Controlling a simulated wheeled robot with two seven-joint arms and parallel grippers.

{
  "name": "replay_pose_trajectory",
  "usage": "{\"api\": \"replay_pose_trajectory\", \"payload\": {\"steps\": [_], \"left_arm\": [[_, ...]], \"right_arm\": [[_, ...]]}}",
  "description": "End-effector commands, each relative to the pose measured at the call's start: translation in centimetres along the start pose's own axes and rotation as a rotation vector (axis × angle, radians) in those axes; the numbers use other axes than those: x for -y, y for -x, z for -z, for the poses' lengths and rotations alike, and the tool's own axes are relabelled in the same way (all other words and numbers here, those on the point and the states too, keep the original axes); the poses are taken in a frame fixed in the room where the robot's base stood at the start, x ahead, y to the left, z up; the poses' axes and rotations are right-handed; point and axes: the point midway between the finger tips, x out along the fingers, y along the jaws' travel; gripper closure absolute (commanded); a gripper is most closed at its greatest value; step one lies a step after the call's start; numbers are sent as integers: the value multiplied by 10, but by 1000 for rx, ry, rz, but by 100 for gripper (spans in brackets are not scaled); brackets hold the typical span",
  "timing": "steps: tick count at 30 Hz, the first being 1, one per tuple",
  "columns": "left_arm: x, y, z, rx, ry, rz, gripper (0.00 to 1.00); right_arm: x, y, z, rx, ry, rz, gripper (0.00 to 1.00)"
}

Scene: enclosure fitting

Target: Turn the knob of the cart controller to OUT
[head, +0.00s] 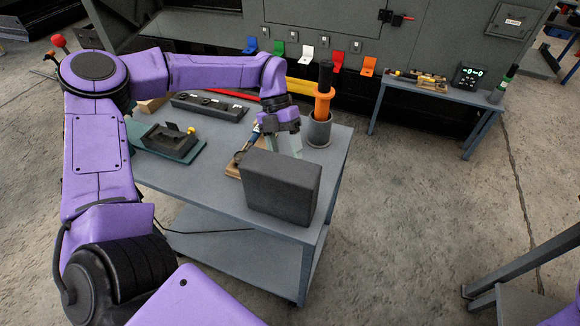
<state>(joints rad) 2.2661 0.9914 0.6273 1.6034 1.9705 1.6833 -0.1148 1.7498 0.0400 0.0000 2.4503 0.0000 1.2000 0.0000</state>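No knob marked OUT can be read in the head view. A long black panel (210,106) with small raised parts lies at the back of the grey cart (225,215). A dark grey box (283,186) stands at the cart's front right; its far side is hidden, and I cannot tell which of the two is the controller. My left gripper (284,146) points down just behind the box, its pale fingers apart with nothing visible between them. The box partly hides the area below the fingertips. My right gripper is not in view.
An orange-handled tool (324,92) stands in a grey cup (319,130) close right of my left gripper. A side bench (440,94) stands back right. Open floor lies right of the cart.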

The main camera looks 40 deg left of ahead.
Motion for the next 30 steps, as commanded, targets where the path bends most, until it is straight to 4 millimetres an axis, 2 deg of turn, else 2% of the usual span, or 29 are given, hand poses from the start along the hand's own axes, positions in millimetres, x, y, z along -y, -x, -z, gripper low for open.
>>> {"api": "replay_pose_trajectory", "payload": {"steps": [3, 7, 11, 17, 18, 20, 21, 23, 30], "left_arm": [[0, -24, 2, -3, 1, 0, 40], [-1, -43, 1, -2, 2, 0, 40], [-1, -51, 1, 1, 3, 0, 40], [-1, -52, 0, 2, 3, 1, 40], [-1, -52, 0, 2, 3, 1, 46], [-1, -52, 0, 2, 3, 1, 66], [-1, -52, 0, 2, 3, 1, 79], [-2, -52, 0, 2, 3, 1, 96], [-1, -51, 0, 2, 7, -11, 96]], "right_arm": [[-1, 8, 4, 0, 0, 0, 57], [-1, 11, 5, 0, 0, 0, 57], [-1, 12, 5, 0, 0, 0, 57], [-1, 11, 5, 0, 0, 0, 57], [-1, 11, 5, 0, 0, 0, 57], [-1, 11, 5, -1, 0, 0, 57], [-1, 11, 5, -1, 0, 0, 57], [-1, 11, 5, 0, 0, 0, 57], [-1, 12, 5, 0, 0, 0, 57]]}}
